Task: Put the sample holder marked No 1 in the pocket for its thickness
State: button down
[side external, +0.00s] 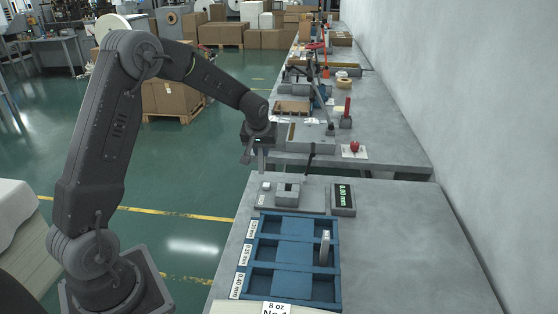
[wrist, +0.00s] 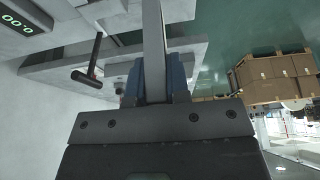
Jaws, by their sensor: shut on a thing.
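My gripper (side external: 250,156) is raised behind and left of the gauge, over the green floor. In the wrist view, its two bluish fingers (wrist: 156,78) are shut on a narrow grey upright piece, probably a sample holder (wrist: 153,40); no number on it shows. A blue tray (side external: 341,290) lies on the near table with three rows labelled in mm, apparently 0.30, 0.35 and 0.40 from back to front. The left pockets look empty.
A grey gauge block (side external: 288,194) stands behind the tray, with a display (side external: 343,197) reading 0.00 mm. A white label (side external: 277,308) reading "8 oz No 1" is at the bottom edge. The near table's right side is clear; a cluttered bench (side external: 390,158) stands behind.

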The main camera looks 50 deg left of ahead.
jog(key=s+d+r, duration=0.1)
jog(key=s+d, duration=0.1)
jog(key=s, duration=0.5)
jog(key=s+d+r, duration=0.1)
jog(key=s+d, duration=0.2)
jog(key=s, duration=0.3)
jog(key=shift+w+d+f, duration=0.95)
jog(key=shift+d+f, duration=0.65)
jog(key=shift+f, duration=0.2)
jog(key=shift+w+d+f, duration=1)
jog(key=shift+d+f, duration=0.6)
jog(key=shift+f, duration=0.25)
jog(key=shift+w+d+f, duration=0.95)
jog(key=shift+d+f, duration=0.65)
jog(key=shift+f, duration=0.2)
jog(key=shift+f, duration=0.2)
jog(key=c, duration=1.1)
grip_release()
jog(key=shift+r, duration=0.1)
